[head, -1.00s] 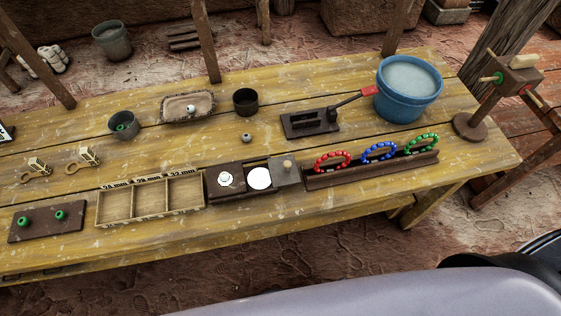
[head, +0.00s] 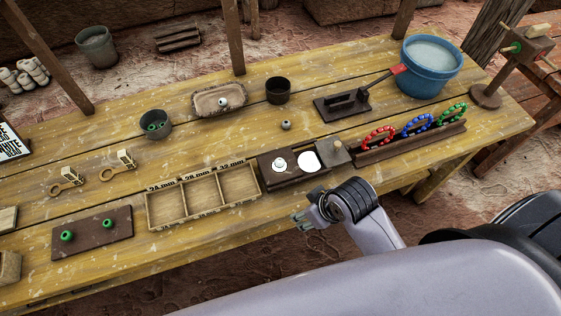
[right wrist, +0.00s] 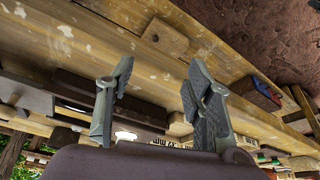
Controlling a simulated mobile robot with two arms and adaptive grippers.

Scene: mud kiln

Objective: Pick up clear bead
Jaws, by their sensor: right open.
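A small pale bead (head: 223,102) sits on the shallow clay tray (head: 205,109) at the back of the table. Another small greyish bead (head: 286,124) stands on the bare table in front of the dark cup. Both are too small to tell which is the clear one. My right gripper (head: 303,221) is at the table's front edge, nearer than both beads and apart from them. In the right wrist view its two fingers (right wrist: 160,82) are spread with nothing between them. My left gripper is out of view.
A dark box (head: 267,175) with a white disc and pale knob stands just beyond my gripper. Beside it are the sorting tray (head: 186,203) and the bracelet rack (head: 361,155). A dark cup (head: 278,90) and blue bucket (head: 432,68) stand farther back.

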